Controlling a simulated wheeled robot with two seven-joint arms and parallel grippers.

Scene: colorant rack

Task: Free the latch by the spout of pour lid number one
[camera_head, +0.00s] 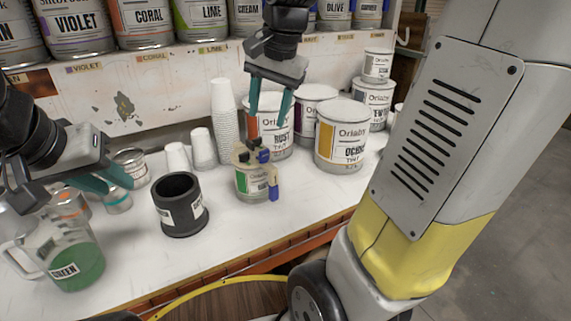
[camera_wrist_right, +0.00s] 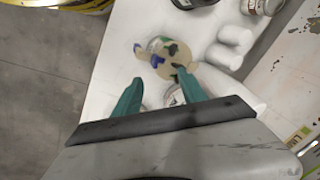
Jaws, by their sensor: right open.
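A small can with a green label (camera_head: 250,188) stands near the front of the white bench. A beige pour lid (camera_head: 246,157) with blue and dark latch pieces sits on it. The lid also shows in the right wrist view (camera_wrist_right: 178,52), with blue pieces on its left and dark green ones on its right. Its number and spout cannot be made out. My right gripper (camera_head: 266,122) is open and empty above the lid, fingers pointing down; its fingertips (camera_wrist_right: 160,82) appear apart from the lid. My left gripper (camera_head: 118,187) looks open, beside small tins at the left.
A black cup (camera_head: 180,205) stands left of the lidded can, and a jug of green liquid (camera_head: 72,258) stands further left. White cup stacks (camera_head: 226,125), the rust can (camera_head: 277,138) and the ochre can (camera_head: 341,135) are behind. Labelled cans line the shelf above.

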